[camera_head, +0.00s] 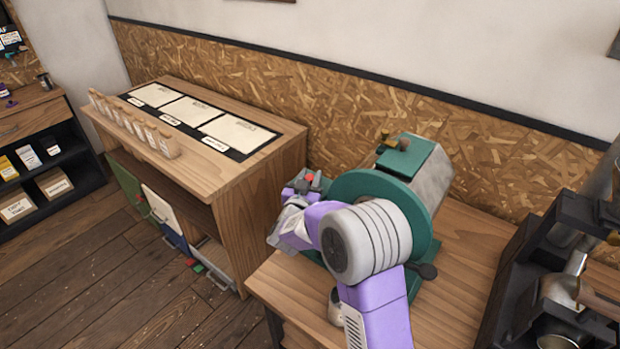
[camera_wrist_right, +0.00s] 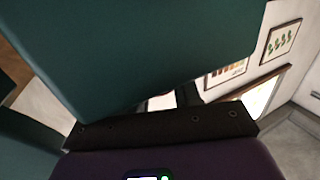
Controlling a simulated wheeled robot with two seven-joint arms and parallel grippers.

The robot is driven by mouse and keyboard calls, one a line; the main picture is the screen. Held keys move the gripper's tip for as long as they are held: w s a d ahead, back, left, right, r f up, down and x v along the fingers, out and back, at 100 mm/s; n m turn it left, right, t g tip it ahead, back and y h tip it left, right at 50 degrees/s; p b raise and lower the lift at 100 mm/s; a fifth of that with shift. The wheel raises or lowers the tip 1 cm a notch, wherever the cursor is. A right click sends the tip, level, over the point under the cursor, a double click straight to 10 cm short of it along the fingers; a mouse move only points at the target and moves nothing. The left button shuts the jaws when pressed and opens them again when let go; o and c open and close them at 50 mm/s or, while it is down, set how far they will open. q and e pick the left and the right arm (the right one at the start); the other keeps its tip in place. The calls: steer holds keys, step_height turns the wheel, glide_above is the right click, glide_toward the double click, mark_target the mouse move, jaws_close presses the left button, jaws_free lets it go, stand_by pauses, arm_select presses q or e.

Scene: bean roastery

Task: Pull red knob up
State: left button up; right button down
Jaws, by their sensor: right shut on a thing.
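The red knob (camera_head: 309,178) shows as a small red spot at the front left of the green roasting machine (camera_head: 345,186). My right gripper (camera_head: 306,184), on a purple and white arm, is at the knob and shut on it. The gripper and wrist hide most of the knob and its mount. In the right wrist view a dark teal surface of the machine (camera_wrist_right: 150,50) fills the upper left, close to the camera. The knob cannot be made out there. My left gripper is not in view.
The machine stands on a wooden table (camera_head: 455,255) against a chipboard wall. A wooden cabinet (camera_head: 235,165) with paper sheets and a row of small sample holders stands to the left. A dark shelf rack (camera_head: 530,245) with metal vessels is at the right edge.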

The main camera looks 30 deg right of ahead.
mark_target(310, 177)
steer(key=shift+r+p, duration=1.1)
steer(key=shift+r, duration=0.3)
steer(key=shift+w, duration=0.1)
steer(key=shift+r, duration=0.1)
steer(key=c, duration=0.8)
jaws_free()
steer(key=shift+c, duration=0.2)
steer(key=shift+a, duration=0.1)
steer(key=v, duration=0.7)
steer(key=shift+s, duration=0.3)
steer(key=shift+a, duration=0.1)
